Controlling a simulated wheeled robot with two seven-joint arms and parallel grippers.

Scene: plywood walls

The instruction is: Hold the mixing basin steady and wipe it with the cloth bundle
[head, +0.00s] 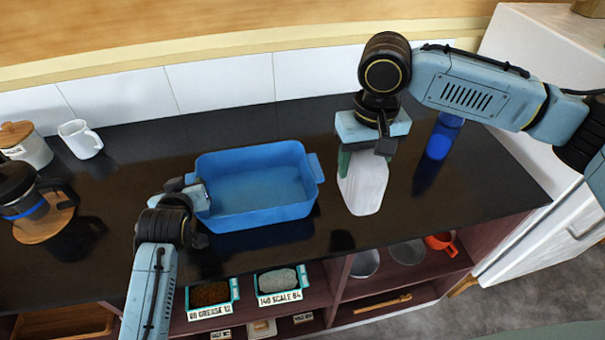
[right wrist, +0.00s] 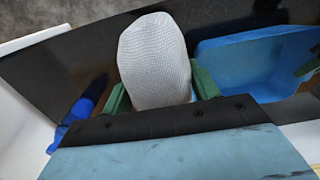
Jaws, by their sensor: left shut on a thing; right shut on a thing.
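The mixing basin (head: 255,187) is a blue rectangular tub with end handles, upright on the dark counter. It also shows in the right wrist view (right wrist: 250,65). My left gripper (head: 200,196) is shut on the basin at its left end; the fingertips are partly hidden. The cloth bundle (head: 364,182) is white and hangs below my right gripper (head: 368,150), to the right of the basin and apart from it. In the right wrist view the bundle (right wrist: 155,60) shows a woven texture and sits between the green fingers. Whether it touches the counter I cannot tell.
A blue cylindrical object (head: 440,140) stands right of the cloth. A white mug (head: 80,138), a lidded canister (head: 25,145) and a coffee pot (head: 22,190) on a wooden board stand at the left. Labelled bins (head: 281,284) sit on the shelf below. Counter behind the basin is clear.

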